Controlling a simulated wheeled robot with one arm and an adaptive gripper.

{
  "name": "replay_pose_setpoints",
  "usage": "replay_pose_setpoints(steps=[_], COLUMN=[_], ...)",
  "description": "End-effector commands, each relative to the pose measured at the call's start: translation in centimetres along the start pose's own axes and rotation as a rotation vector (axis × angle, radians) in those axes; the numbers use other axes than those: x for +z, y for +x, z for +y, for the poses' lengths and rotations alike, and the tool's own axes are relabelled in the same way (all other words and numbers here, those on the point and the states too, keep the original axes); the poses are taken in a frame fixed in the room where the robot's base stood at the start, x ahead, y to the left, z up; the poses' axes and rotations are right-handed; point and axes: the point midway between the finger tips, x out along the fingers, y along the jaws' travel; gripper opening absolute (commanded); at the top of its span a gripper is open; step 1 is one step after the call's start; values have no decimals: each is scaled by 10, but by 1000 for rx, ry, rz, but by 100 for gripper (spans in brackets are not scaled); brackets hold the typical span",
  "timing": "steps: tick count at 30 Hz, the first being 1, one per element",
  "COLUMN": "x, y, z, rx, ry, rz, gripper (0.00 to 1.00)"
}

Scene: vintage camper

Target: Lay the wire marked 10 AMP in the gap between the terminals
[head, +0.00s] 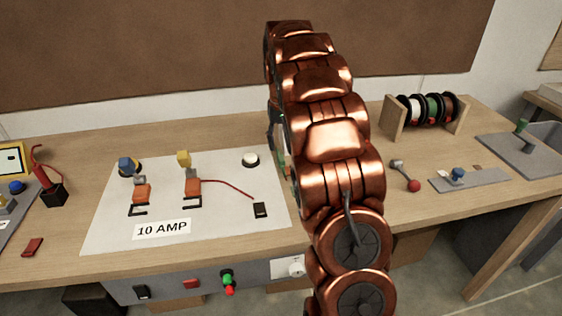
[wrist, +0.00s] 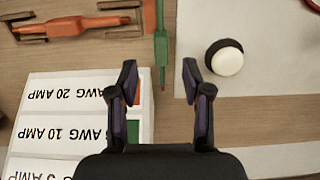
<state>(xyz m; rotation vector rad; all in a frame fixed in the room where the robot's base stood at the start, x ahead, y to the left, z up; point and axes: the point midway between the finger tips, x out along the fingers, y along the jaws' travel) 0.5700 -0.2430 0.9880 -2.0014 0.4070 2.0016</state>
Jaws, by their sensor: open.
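In the wrist view, my gripper (wrist: 160,82) is open and empty, its fingers pointing down at the bench. A green wire piece (wrist: 161,45) lies just beyond the fingertips, in line with the space between them. A label card (wrist: 60,103) reads 20 AMP, 10 AMP and 5 AMP upside down; a green swatch (wrist: 133,131) is beside 10 AMP. In the head view, a white board (head: 220,232) marked 10 AMP carries two orange terminals (head: 141,191) (head: 193,187) with a gap between them. My arm mostly hides the gripper and the green piece there.
An orange piece (wrist: 68,26) lies on dark brackets left of the green one. A white button (head: 251,160) stands on the board's right; it also shows in the wrist view (wrist: 228,60). A spool rack (head: 430,110) stands at back right. A red tool (head: 52,190) is at left.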

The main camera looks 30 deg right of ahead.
Motion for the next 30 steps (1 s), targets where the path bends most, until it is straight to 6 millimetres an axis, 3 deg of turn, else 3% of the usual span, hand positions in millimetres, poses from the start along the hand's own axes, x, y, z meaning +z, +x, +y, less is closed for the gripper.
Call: replay_pose_setpoints(steps=[8,15,23,30], x=[2,3,2,3], y=[16,46,51,51], z=[-1,-1,-1,-1], rx=[0,-1,-1,-1], ry=[-1,1,0,0], rz=[-1,-3,0,0], gripper=[49,49,49,26])
